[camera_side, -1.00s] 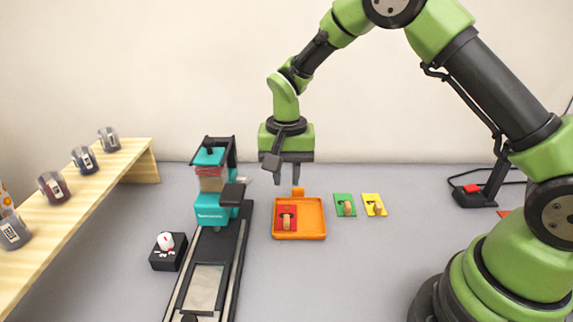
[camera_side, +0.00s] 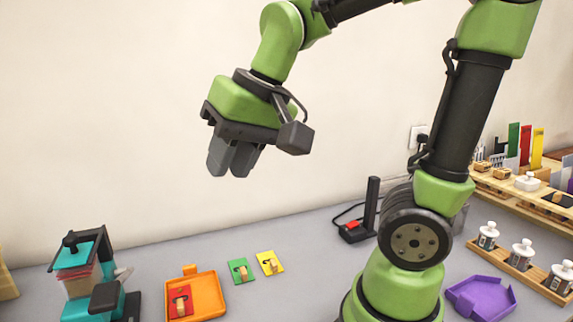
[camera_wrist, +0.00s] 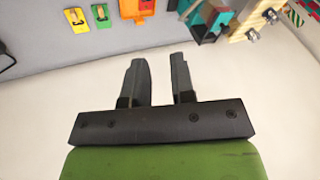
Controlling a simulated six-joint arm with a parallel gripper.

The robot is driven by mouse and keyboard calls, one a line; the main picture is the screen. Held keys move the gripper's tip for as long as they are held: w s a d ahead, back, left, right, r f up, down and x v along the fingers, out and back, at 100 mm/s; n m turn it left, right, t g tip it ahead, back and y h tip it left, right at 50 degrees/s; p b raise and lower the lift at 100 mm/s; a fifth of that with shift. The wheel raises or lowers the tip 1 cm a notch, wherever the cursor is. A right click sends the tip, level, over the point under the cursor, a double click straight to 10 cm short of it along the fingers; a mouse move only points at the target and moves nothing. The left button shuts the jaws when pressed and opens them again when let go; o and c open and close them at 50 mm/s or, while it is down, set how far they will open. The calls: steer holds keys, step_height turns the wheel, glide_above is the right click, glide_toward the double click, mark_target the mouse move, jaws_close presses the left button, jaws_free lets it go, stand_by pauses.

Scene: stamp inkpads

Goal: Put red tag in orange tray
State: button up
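The red tag (camera_side: 174,306) with its small wooden knob lies in the left part of the orange tray (camera_side: 209,293) in the side view. The tray's edge (camera_wrist: 129,8) is partly cut off at the top of the wrist view, with a bit of red beside it. My gripper (camera_side: 231,170) is high above the table, tilted, and well away from the tray. In the wrist view (camera_wrist: 157,65) its two fingers stand apart with nothing between them.
A green tag (camera_side: 236,271) and a yellow tag (camera_side: 265,260) lie right of the tray. A teal stamp machine (camera_side: 84,266) stands left of it. A purple tray (camera_side: 480,299) and a wooden rack of stampers (camera_side: 512,266) are at the right.

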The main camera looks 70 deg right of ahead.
steer(key=s+n+t, duration=0.1)
steer(key=s+t, duration=0.1)
steer(key=s, duration=0.5)
steer(key=shift+s+a+r+n, duration=0.15)
steer(key=shift+s+n, duration=0.15)
steer(key=shift+s, duration=0.1)
